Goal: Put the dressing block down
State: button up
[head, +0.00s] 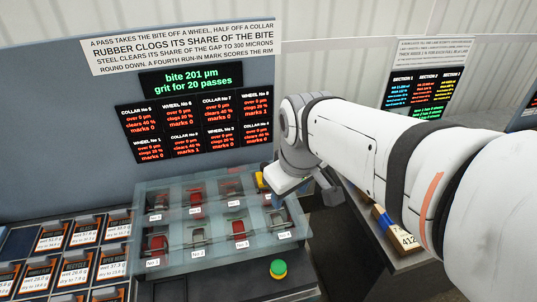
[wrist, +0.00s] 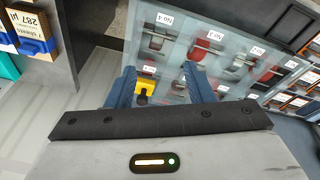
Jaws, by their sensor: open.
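My gripper (wrist: 163,82) is open over the clear tray (head: 205,262), its two blue fingers spread apart. In the wrist view a small yellow block (wrist: 144,89), possibly the dressing block, shows between the fingers, close to the left one. I see no finger clamped on it. It also shows in the head view as a yellow patch (head: 260,181) beside my wrist, mostly hidden by my arm. I cannot tell exactly what surface it rests on.
The tray has numbered compartments holding red and grey parts. A green button (head: 278,268) sits in front. Labelled boxes (head: 83,235) stand at left. A blue-banded box (wrist: 35,40) shows at upper left in the wrist view. A lit display board (head: 190,78) stands behind.

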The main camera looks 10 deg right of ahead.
jog(key=s+m, duration=0.1)
jog(key=s+f+m, duration=0.1)
jog(key=s+m, duration=0.1)
jog(key=m, duration=0.1)
jog(key=shift+s+f, duration=0.2)
jog(key=shift+f, duration=0.1)
